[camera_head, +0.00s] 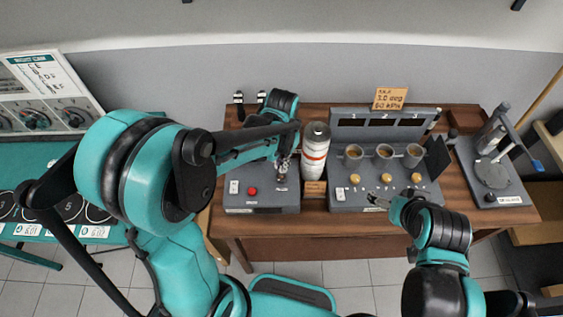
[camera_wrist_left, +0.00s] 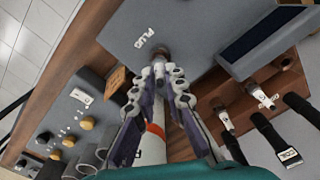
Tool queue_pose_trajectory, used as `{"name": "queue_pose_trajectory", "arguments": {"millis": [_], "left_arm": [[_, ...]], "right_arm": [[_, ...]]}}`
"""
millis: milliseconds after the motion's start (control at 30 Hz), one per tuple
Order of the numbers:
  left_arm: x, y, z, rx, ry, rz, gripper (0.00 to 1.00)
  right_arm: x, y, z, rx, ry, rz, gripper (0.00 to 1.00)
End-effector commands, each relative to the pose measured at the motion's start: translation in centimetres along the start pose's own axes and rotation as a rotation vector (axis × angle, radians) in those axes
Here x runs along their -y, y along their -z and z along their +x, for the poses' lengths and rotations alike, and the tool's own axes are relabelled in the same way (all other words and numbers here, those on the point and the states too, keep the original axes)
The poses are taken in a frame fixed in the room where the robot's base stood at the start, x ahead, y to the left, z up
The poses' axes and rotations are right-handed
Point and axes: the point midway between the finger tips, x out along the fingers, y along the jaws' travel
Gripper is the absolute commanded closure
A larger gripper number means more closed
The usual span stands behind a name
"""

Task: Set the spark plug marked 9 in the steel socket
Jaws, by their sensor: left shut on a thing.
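My left gripper (camera_head: 283,163) reaches down over a grey box with a red button (camera_head: 252,191). In the left wrist view its fingertips (camera_wrist_left: 161,72) are closed on a small piece, probably the spark plug, mostly hidden by the fingers. No number 9 is readable on it. A dark round steel socket (camera_wrist_left: 161,50) stands on the box beside the word PLUG, right at the fingertips. I cannot tell whether the held piece is inside the socket or just above it. My right gripper (camera_head: 379,201) is low in front of the panel with cups; its finger gap is unclear.
A white canister with an orange band (camera_head: 315,150) stands just right of the left gripper. The grey panel with three cups and yellow knobs (camera_head: 372,191) is further right. Several black-handled pieces with white bands (camera_wrist_left: 270,132) lie by a wooden rack. A press (camera_head: 492,172) stands at far right.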

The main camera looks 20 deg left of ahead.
Motion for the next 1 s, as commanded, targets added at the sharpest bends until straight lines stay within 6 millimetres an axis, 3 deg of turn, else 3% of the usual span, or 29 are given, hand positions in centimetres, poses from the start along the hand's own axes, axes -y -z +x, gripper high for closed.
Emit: {"name": "queue_pose_trajectory", "arguments": {"millis": [500,533,600,1000], "left_arm": [[0.0,0.0,0.47,0.0,0.0,0.0,1.0],[0.0,0.0,0.47,0.0,0.0,0.0,0.81],[0.0,0.0,0.47,0.0,0.0,0.0,0.64],[0.0,0.0,0.48,0.0,0.0,0.0,0.64]], "right_arm": [[0.0,-0.3,0.42,0.0,0.0,0.0,0.11],[0.0,-0.3,0.42,0.0,0.0,0.0,0.11],[0.0,-0.3,0.42,0.0,0.0,0.0,0.11],[0.0,-0.3,0.42,0.0,0.0,0.0,0.11]]}}
